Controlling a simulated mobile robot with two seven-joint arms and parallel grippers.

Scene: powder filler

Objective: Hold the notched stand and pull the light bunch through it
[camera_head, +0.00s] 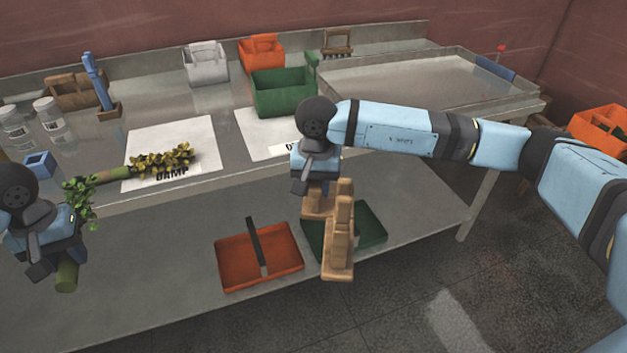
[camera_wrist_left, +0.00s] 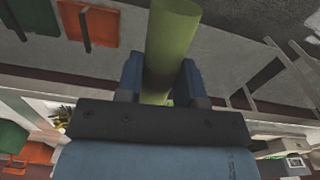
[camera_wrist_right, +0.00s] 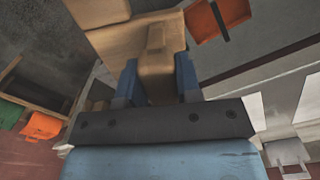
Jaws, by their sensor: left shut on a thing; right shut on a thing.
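My left gripper (camera_head: 56,260) is shut on the thick green stem of a leafy bunch (camera_head: 82,197), at the left in front of the bench. The stem (camera_wrist_left: 172,45) shows between its fingers in the left wrist view. My right gripper (camera_head: 315,186) is shut on a wooden notched stand (camera_head: 341,238), held in the air in front of the bench. The stand's wooden bar (camera_wrist_right: 157,70) sits between the fingers in the right wrist view. The bunch and stand are well apart. Another bunch (camera_head: 160,162), yellowish-leaved, lies on the mat marked DAMP (camera_head: 208,138).
A second white mat (camera_head: 255,125) lies partly behind my right arm. Green (camera_head: 283,98), orange (camera_head: 262,51) and white (camera_head: 206,64) bins stand at the back. A blue post stand (camera_head: 97,83) and jars (camera_head: 53,122) are at left. Orange (camera_head: 235,265) and green (camera_head: 371,228) trays sit on the lower shelf.

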